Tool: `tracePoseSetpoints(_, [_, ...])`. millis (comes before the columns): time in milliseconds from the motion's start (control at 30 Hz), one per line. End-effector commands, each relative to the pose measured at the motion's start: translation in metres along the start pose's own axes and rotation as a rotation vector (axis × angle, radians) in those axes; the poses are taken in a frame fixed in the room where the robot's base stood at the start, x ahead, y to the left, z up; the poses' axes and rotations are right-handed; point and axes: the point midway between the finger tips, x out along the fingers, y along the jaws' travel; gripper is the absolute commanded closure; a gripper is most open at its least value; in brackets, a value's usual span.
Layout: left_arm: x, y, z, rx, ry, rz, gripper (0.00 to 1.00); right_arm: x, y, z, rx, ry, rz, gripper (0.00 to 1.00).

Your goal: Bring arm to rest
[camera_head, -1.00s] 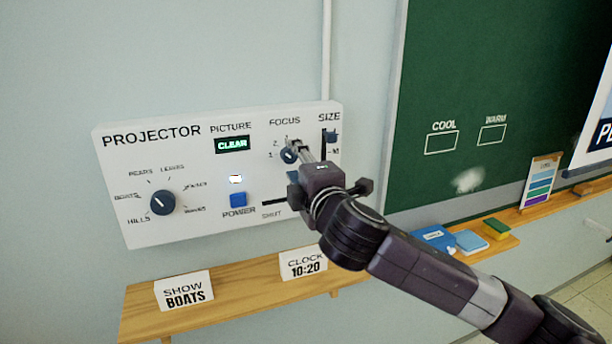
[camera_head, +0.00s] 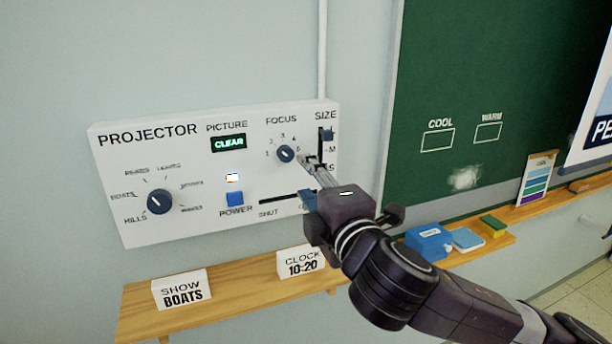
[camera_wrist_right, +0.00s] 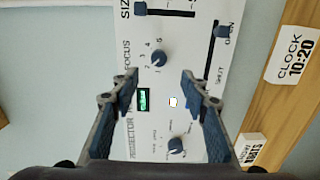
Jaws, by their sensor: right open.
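My right gripper (camera_head: 312,165) is in front of the right part of the white projector panel (camera_head: 122,222). In the wrist view its fingers (camera_wrist_right: 158,88) are spread apart with nothing between them. The focus knob (camera_head: 285,154) shows just left of the fingertips, apart from them; it also shows in the wrist view (camera_wrist_right: 159,58). The picture display (camera_head: 229,143) reads CLEAR. My left gripper is not in view.
A wooden shelf (camera_head: 235,290) below the panel holds a SHOW BOATS card (camera_head: 181,288) and a CLOCK 10:20 card (camera_head: 301,262). At right, a green chalkboard (camera_head: 480,70) has a ledge with a blue box (camera_head: 428,241) and sponges. The wall left of the panel is clear.

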Motion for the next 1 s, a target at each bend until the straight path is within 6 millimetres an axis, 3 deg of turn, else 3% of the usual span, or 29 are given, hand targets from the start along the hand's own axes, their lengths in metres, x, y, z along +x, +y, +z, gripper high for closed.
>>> tracePoseSetpoints(167, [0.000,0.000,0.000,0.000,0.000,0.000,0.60,-0.004,-0.037,0.000,0.119,-0.003,-0.073,0.58])
tracePoseSetpoints(367, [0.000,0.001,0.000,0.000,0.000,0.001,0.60,-0.025,-0.121,0.008,0.416,-0.061,-0.243,0.58])
tracePoseSetpoints(567, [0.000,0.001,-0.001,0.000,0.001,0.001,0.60,-0.063,-0.211,0.024,0.717,-0.192,-0.419,0.58])
tracePoseSetpoints(800, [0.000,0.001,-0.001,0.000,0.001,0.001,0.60,-0.139,-0.322,0.047,1.040,-0.446,-0.620,0.58])
tracePoseSetpoints(1000, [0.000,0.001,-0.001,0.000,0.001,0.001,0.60,-0.218,-0.395,0.062,1.232,-0.692,-0.744,0.58])
